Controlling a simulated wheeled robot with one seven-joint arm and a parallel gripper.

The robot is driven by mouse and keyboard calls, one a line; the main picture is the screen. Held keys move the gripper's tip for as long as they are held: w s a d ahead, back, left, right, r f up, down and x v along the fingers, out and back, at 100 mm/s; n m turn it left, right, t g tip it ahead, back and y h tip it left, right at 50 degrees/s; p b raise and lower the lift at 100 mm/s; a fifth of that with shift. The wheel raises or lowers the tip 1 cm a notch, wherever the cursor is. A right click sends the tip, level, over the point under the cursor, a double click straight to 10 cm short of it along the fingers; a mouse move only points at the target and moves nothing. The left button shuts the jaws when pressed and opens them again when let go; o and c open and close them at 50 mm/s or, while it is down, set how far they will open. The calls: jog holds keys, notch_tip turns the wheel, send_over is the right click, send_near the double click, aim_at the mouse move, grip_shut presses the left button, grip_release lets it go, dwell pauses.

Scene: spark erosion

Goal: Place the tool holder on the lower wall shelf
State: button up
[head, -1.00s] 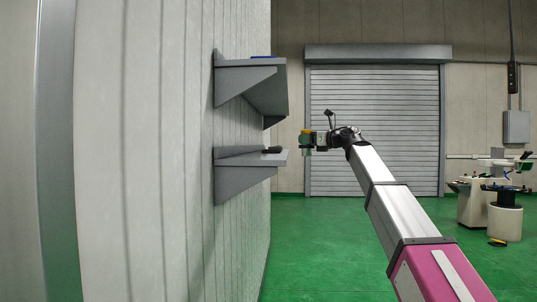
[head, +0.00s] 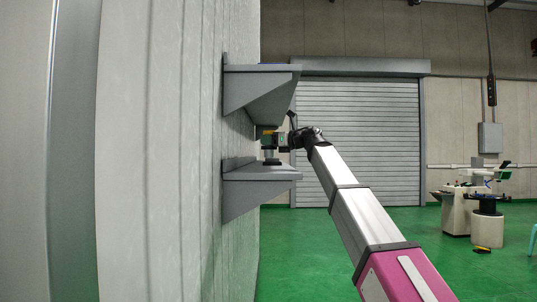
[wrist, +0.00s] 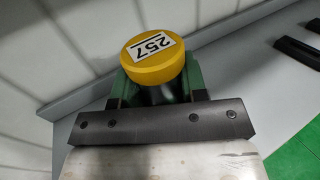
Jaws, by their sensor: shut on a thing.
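The tool holder has a round yellow top (wrist: 150,62) labelled 257 in the wrist view; it also shows in the head view (head: 268,133). My gripper (head: 279,142) is shut on it, with green parts at both sides of the yellow top in the wrist view. The lower wall shelf (head: 258,176) is a grey bracketed ledge. The holder is upright over this shelf, between it and the upper shelf. Its base is hidden in the wrist view, and I cannot tell whether it touches the shelf.
The grey upper shelf (head: 262,80) hangs close above my gripper. Dark objects (wrist: 298,50) lie on the lower shelf at the right of the wrist view. Shelf surface (wrist: 225,72) between them and the holder is bare. The ribbed wall (head: 160,160) backs the shelves.

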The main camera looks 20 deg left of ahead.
aim_at(273, 151)
jog(key=shift+f, duration=2.1)
jog(key=shift+f, duration=0.1)
jog(key=o, duration=1.2)
jog(key=d, duration=0.4)
jog(key=s+d, duration=0.1)
jog(key=d, duration=0.3)
jog(key=s+d, duration=0.1)
jog(key=d, duration=0.3)
